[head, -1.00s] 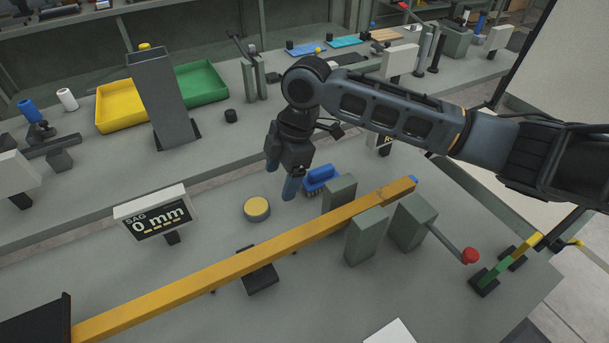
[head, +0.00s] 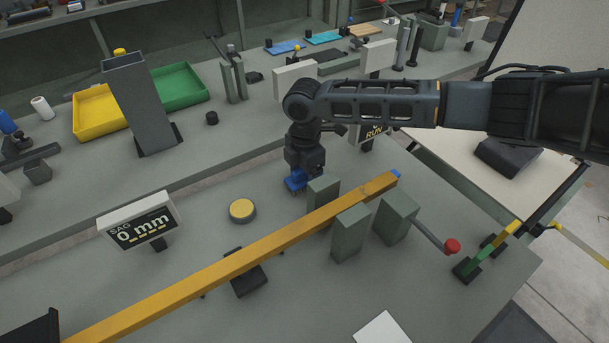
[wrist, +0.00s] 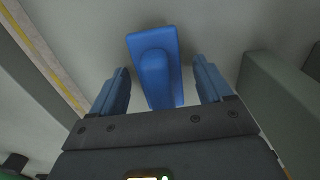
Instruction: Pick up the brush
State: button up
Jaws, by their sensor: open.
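The blue brush (head: 295,181) lies on the grey bench, just behind the grey block under the yellow beam. In the head view my gripper (head: 304,172) hangs over it, pointing down, and hides much of it. In the wrist view the brush (wrist: 155,65) shows from above, with its raised handle between my two blue fingers. My gripper (wrist: 161,88) is open. A gap shows on each side of the handle, and neither finger seems to touch it. The bristles are hidden beneath.
A grey block (head: 323,190) stands close by the gripper; a block (wrist: 280,105) also shows right of the fingers. The yellow beam (head: 250,254) crosses in front. A yellow round button (head: 242,210) and the sag display (head: 140,222) stand left. A RUN sign (head: 374,132) is behind right.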

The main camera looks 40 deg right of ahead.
jog(key=shift+f, duration=0.25)
jog(key=shift+c, duration=0.4)
jog(key=c, duration=1.1)
